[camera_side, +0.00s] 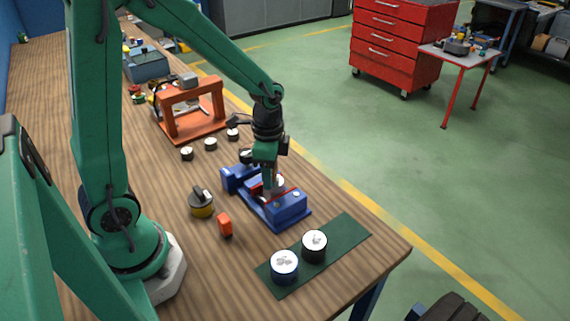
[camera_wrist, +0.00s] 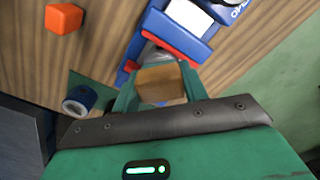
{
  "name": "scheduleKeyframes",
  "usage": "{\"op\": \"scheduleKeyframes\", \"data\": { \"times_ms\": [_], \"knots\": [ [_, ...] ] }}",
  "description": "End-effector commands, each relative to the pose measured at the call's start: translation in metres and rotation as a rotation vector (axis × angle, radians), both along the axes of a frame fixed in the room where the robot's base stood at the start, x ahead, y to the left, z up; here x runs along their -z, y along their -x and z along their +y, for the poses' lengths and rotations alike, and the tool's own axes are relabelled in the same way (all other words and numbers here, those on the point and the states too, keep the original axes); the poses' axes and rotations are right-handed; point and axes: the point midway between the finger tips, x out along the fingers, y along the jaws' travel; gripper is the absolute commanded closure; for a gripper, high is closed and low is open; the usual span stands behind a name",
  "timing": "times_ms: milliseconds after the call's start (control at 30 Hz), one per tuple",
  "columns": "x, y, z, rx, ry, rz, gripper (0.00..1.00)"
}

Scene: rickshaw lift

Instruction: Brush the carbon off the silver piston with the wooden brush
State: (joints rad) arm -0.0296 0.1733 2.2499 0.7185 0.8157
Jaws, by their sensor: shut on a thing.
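My gripper (camera_side: 267,176) is shut on a wooden block, which looks like the brush (camera_wrist: 160,84), held between the green fingers in the wrist view. Its bristles are hidden. The brush is low over the blue vise (camera_side: 290,208), which has red jaw faces and also shows in the wrist view (camera_wrist: 200,42). A pale silver part, seemingly the silver piston (camera_side: 277,181), sits at the vise jaws, partly hidden by my gripper. I cannot tell whether the brush touches it. Any carbon on it is not clear.
A green mat (camera_side: 350,232) at the front right bears a blue cylinder (camera_side: 284,267) and a black cylinder (camera_side: 314,246) with pale tops. An orange block (camera_side: 225,225) and a yellow-black object (camera_side: 201,204) stand left of the vise. An orange press frame (camera_side: 188,108) stands behind.

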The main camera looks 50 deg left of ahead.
Motion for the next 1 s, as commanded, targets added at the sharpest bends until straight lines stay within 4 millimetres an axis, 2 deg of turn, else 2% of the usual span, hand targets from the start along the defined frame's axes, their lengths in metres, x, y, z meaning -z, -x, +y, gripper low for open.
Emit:
{"op": "scheduleKeyframes", "data": {
  "times_ms": [400, 467, 567, 1000],
  "knots": [
    [0.0, -0.021, -0.032, 0.003, 0.0, 0.001, 0.78],
    [-0.003, -0.022, -0.032, 0.0, 0.0, -0.001, 0.78],
    [-0.024, -0.021, -0.032, 0.0, 0.001, -0.005, 0.78],
    [-0.062, -0.021, -0.031, -0.001, 0.0, -0.003, 0.78]
  ]
}}
